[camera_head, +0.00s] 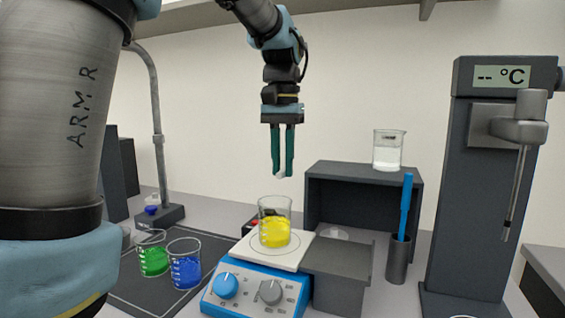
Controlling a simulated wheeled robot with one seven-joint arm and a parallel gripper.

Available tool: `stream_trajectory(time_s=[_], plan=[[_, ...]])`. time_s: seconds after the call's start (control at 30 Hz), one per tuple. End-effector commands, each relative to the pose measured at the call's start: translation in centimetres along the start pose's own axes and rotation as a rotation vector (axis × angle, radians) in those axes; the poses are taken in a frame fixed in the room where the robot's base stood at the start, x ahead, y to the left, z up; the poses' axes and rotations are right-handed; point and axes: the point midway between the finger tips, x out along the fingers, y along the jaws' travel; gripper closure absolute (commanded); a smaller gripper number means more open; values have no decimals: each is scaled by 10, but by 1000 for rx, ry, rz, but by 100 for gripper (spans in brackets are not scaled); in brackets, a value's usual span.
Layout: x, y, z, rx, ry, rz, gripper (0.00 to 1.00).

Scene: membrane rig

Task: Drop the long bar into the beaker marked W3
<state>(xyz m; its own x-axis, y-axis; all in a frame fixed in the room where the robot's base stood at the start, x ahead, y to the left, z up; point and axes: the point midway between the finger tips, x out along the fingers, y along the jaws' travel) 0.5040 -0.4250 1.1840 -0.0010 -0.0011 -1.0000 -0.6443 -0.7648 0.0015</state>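My gripper (282,172) points straight down above the hotplate, its two green fingers a small gap apart. A small white piece (281,175), which looks like a stir bar, is held between the fingertips. Its length is hard to judge. Below it, a beaker of yellow liquid (274,232) stands upright on the white hotplate top (292,256). The fingertips are above the beaker's rim, apart from it. I cannot read a W3 mark on any beaker.
The blue hotplate base (255,291) has two knobs. A dark shelf (362,178) bears the clear beaker. A blue-handled tool (406,205) stands in a dark holder. A temperature-display tower (470,190) with a probe stands right. The green and blue beakers stand on a dark mat (135,291).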

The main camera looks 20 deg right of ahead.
Motion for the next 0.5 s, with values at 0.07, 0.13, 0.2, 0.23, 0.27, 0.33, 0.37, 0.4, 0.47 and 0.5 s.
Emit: stream_trajectory(time_s=[0.07, 0.13, 0.2, 0.23, 0.27, 0.33, 0.37, 0.4, 0.47, 0.5], plan=[[0, 0, 0, 0, 0, 0, 70], [0, 0, 0, 0, 0, 0, 62], [0, 0, 0, 0, 0, 0, 54], [0, 0, 0, 0, 0, 0, 51], [0, 0, 0, 0, 0, 0, 48], [0, 0, 0, 0, 0, 0, 45], [0, 0, 0, 0, 0, 0, 45], [0, 0, 0, 0, 0, 0, 45], [0, 0, 0, 0, 0, 0, 45], [0, 0, 0, 0, 0, 0, 45]])
